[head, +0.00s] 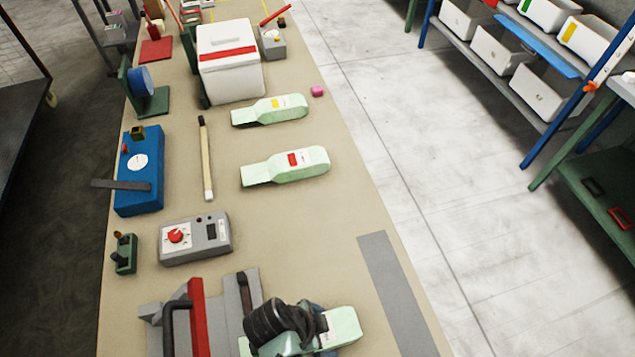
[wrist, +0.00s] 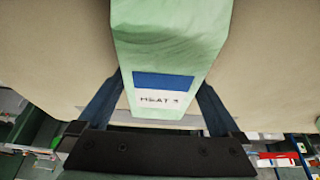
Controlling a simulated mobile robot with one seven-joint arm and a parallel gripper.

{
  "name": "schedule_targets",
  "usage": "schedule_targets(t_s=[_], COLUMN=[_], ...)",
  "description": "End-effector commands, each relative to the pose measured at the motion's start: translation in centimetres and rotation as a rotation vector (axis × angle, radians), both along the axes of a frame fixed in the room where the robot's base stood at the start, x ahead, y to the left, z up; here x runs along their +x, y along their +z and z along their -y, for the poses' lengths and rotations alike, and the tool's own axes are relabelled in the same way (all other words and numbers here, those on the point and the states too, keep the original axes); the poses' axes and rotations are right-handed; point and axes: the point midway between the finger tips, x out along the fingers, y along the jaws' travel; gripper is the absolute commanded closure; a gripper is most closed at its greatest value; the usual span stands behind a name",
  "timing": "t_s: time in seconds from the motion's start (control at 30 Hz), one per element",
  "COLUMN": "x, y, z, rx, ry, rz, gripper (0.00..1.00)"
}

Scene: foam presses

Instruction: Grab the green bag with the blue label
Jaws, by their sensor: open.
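The green bag with the blue label (wrist: 170,40) fills the upper middle of the wrist view. Its blue patch (wrist: 164,82) sits above a white strip with dark print. My gripper (wrist: 158,88) is open, with one dark blue finger along each side of the bag. I cannot tell whether the fingers touch it. In the head view this bag (head: 344,326) lies at the bottom of the bench, partly hidden under my dark wrist. Its blue patch is hidden there. Two similar green bags lie farther up, one with a red label (head: 312,160) and one with a yellow label (head: 290,106).
A grey device with a red bar (head: 200,318) stands close left of the bag. A grey box with a red knob (head: 212,238), a blue box (head: 138,185) and a white bin (head: 232,80) stand farther up the bench. The bench is clear right of the red-labelled bag.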

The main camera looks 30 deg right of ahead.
Motion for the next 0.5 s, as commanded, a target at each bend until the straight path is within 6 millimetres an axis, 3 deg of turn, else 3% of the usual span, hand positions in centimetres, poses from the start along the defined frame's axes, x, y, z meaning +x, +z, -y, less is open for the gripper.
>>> schedule_targets(t_s=[0.07, 0.5], x=[0.01, 0.0], y=[0.01, 0.01], z=[0.0, 0.0], rx=[0.0, 0.0], ry=[0.0, 0.0], rz=[0.0, 0.0], gripper=[0.0, 0.77])
